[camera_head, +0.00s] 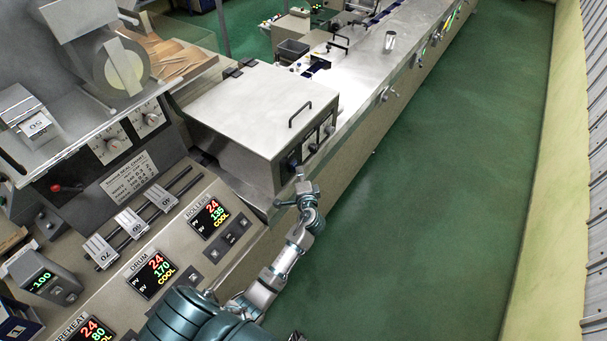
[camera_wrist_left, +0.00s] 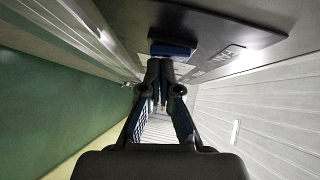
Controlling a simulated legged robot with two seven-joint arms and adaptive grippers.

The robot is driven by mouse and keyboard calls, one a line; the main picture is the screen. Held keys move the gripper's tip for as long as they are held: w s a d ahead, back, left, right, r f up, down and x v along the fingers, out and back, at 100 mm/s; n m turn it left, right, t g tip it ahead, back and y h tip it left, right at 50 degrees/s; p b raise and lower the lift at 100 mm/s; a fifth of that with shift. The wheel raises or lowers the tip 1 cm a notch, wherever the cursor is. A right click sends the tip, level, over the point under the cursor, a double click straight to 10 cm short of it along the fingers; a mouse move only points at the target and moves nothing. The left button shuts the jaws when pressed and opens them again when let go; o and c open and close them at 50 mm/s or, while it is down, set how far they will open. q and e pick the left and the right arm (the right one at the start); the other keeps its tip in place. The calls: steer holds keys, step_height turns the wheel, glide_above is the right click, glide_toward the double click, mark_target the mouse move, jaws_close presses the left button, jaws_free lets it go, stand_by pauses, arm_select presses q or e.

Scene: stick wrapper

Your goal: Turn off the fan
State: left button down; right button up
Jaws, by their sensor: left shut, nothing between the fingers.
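A metal box with a handle on its lid has a front panel (camera_head: 318,143) with dark switches. A dark blue switch block (camera_head: 292,160) sits at the panel's near end. In the left wrist view, the closed fingertips (camera_wrist_left: 160,68) lie just below the block. I cannot tell if they touch. No fan is clearly visible. My right gripper is out of view.
The lidded metal box (camera_head: 255,100) stands on the long machine, beside my left arm. A control panel with lit displays (camera_head: 155,272) lies at the lower left. The green floor (camera_head: 430,200) to the right is clear.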

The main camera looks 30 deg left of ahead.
arm_select(q)
steer(key=m+b, duration=0.1)
steer(key=b, duration=0.1)
steer(key=t+y+b, duration=0.1)
steer(key=b, duration=0.2)
steer(key=shift+a+f+m, duration=0.25)
steer(key=shift+a+m, duration=0.15)
